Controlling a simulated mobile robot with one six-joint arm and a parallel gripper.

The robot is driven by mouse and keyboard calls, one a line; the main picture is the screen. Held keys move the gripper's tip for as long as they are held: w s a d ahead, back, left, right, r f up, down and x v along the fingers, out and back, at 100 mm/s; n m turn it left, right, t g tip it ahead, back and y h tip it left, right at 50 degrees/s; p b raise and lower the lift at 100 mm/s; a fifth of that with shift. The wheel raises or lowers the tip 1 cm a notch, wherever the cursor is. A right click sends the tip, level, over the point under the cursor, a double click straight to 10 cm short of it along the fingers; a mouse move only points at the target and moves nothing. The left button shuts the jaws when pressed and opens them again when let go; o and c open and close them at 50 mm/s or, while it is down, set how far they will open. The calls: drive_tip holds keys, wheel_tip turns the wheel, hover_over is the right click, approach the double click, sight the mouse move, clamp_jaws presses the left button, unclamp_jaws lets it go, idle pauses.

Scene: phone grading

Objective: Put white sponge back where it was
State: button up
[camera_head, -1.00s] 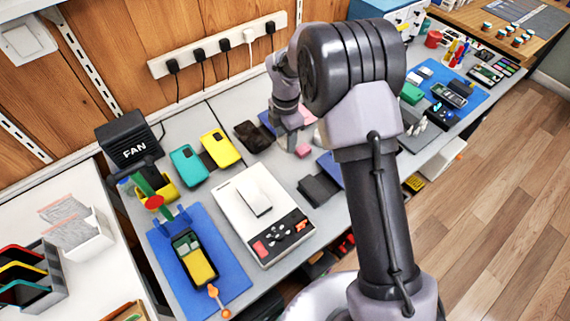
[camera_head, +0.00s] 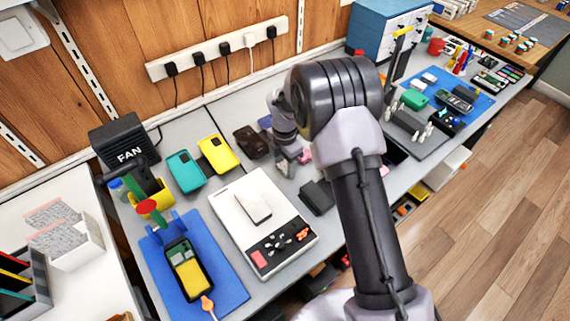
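My gripper (camera_head: 288,166) hangs over the middle of the grey bench, just right of a dark brown phone case. Its fingers are small and partly hidden by my own wrist, and I cannot tell whether they hold anything. A pink block (camera_head: 304,157) shows in part just right of the fingers. I cannot make out the white sponge with certainty. A small white block (camera_head: 430,78) lies on the far blue mat (camera_head: 462,82) at the right.
The white device (camera_head: 228,203), a black box (camera_head: 317,197), and teal (camera_head: 186,171) and yellow (camera_head: 216,154) phone cases surround the gripper's area. A near blue mat (camera_head: 228,285) holds a yellow-and-black device. A blue drawer cabinet (camera_head: 385,28) stands at the back. My arm hides part of the bench.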

drive_tip(key=shift+o, duration=1.1)
wheel_tip(320, 180, up, 12)
drive_tip(key=p, duration=0.5)
wheel_tip(320, 180, up, 11)
drive_tip(key=m+t, duration=0.1)
drive_tip(key=m, duration=0.5)
hover_over(285, 166)
drive_tip(key=s+d, duration=0.2)
drive_tip(key=s, duration=0.1)
drive_tip(key=s+d+r+m+t+y, duration=0.1)
drive_tip(key=s+d+r+m+t, duration=0.15)
drive_tip(key=s+r+m, duration=0.65)
drive_tip(key=s+d+r+m+t+y, duration=0.1)
drive_tip(key=s+d+r+m+t, duration=0.1)
drive_tip(key=s+m, duration=1.2)
drive_tip(key=s+d+r, duration=0.1)
drive_tip(key=s, duration=0.3)
drive_tip(key=shift+r, duration=0.2)
